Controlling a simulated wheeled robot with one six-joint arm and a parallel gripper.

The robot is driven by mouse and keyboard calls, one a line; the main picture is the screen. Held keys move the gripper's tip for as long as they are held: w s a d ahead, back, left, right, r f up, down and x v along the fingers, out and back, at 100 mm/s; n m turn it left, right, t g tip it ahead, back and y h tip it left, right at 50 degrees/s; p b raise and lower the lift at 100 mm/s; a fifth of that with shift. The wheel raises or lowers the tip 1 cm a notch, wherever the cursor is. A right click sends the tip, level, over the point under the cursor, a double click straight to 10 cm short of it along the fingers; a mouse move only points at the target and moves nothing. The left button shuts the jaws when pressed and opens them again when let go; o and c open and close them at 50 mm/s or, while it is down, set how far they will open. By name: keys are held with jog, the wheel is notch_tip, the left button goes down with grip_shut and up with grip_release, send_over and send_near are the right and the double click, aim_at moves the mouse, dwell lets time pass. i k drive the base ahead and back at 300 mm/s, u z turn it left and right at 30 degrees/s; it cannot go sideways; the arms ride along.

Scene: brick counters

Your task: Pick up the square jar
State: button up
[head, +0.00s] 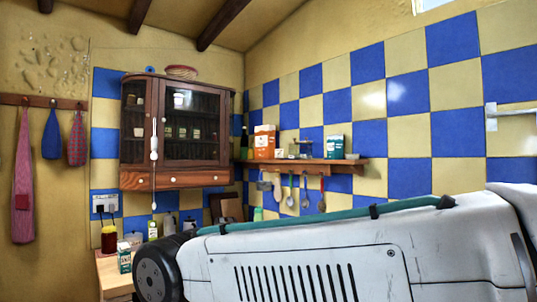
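I cannot tell for certain which thing is the square jar. On the wall shelf (315,162), a small squarish container (303,149) stands between an orange box (264,143) and a white and green carton (336,147). On the wooden counter (112,275) at the lower left, a pale, partly hidden container (134,240) stands behind a small green and white carton (124,259). My white arm crosses the lower right and hides much of the counter area. My gripper's fingers do not show.
A dark wooden cabinet (177,123) hangs in the corner above the counter. Utensils (291,191) hang below the shelf. Cloths (24,176) hang at the left.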

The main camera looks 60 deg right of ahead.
aim_at(307, 149)
jog(key=u, duration=0.45)
jog(key=i, duration=0.45)
jog(key=z, duration=0.65)
jog(key=i, duration=1.7)
jog(key=z, duration=1.7)
jog(key=i, duration=0.8)
jog(key=z, duration=0.7)
